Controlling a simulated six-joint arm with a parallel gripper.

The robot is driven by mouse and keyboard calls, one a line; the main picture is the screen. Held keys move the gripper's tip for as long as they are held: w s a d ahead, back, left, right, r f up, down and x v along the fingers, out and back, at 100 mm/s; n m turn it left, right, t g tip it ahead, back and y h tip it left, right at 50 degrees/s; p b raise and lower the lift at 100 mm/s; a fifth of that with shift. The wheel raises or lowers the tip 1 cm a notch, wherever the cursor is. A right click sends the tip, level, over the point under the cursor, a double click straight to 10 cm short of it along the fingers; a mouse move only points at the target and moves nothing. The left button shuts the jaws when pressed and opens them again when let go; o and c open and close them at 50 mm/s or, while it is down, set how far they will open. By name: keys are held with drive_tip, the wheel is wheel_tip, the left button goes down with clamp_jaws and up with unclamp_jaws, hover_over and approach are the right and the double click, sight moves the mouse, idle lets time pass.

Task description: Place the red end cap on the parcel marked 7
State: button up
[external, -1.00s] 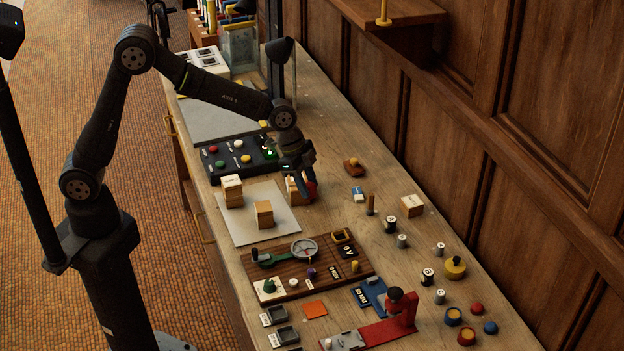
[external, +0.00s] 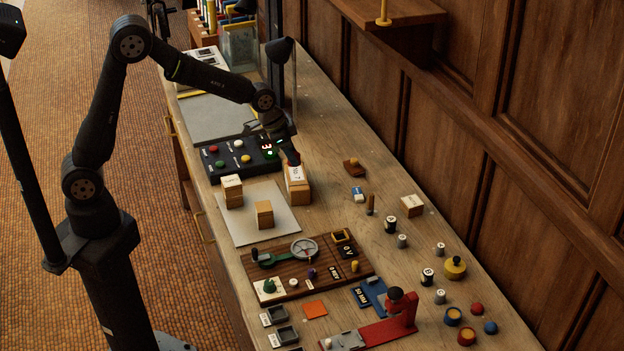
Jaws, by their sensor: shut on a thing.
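The parcel with a white label (external: 297,172) is a light wooden block at the right edge of the pale sheet; its small label seems to read 7. My gripper (external: 291,160) is at the far upper end of this parcel, pointing down. The red end cap (external: 292,157) shows as a small red patch at the jaws, which are shut on it. The cap is at or just above the parcel's far end; I cannot tell whether they touch. The fingertips are mostly hidden by the wrist and the cap.
Other wooden parcels (external: 264,214) stand on the pale sheet (external: 285,224). A black button panel (external: 228,166) with a lit display lies just left of my gripper. A brown instrument board (external: 325,285) is nearer the camera. Several small weights and knobs stand to the right.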

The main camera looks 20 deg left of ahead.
drive_tip(key=w+f, duration=0.1)
drive_tip(key=w+a+f, duration=0.1)
drive_tip(key=w, duration=0.1)
drive_tip(key=shift+d+f, duration=0.1)
drive_tip(key=shift+f, duration=1.9)
drive_tip(key=o, duration=1)
drive_tip(key=shift+f, duration=0.15)
drive_tip(key=v, duration=1.2)
drive_tip(key=shift+r, duration=0.25)
